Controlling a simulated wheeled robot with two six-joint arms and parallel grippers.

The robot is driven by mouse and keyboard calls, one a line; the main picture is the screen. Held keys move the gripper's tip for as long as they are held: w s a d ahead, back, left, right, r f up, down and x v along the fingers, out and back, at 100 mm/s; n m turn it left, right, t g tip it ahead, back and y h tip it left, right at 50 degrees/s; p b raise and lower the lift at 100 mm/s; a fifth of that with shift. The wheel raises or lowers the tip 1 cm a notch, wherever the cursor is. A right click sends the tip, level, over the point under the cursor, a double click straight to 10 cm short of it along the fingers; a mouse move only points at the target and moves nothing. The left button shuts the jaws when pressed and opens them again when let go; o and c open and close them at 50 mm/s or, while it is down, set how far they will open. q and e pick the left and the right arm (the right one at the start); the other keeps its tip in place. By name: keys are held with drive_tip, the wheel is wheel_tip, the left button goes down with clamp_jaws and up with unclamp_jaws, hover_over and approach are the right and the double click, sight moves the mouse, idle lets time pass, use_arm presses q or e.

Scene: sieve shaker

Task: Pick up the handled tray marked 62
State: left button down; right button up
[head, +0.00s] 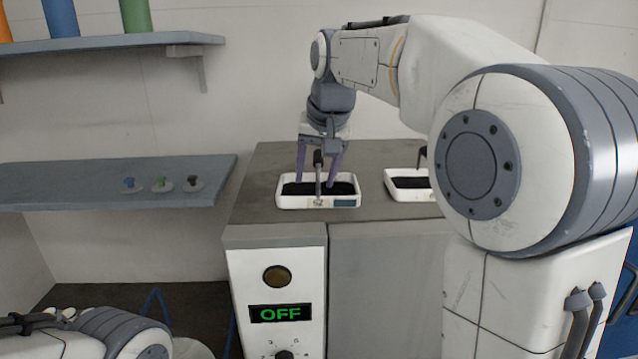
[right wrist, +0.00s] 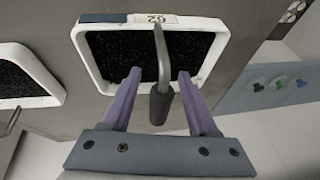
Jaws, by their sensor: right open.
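The handled tray marked 62 (head: 287,202) is a white rectangular tray with black contents, sitting on top of the grey machine. Its label faces the front in the head view; in the right wrist view the tray (right wrist: 86,60) shows the 62 label at the top. A thin bar handle with a dark grip (right wrist: 160,104) rises over the tray. My right gripper (head: 315,180) points down over the tray. In the right wrist view its two purple fingers (right wrist: 158,72) are open, one on each side of the handle, with gaps visible. My left gripper is out of view.
A second similar tray (head: 405,196) stands to the right on the machine top (head: 262,205), partly hidden by my right arm. The machine's front panel has an OFF display (head: 281,313) and a knob. A wall shelf (head: 70,186) at left holds small coloured pieces.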

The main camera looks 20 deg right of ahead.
drive_tip(key=c, duration=0.9)
clamp_jaws()
drive_tip(key=shift+r, duration=0.15)
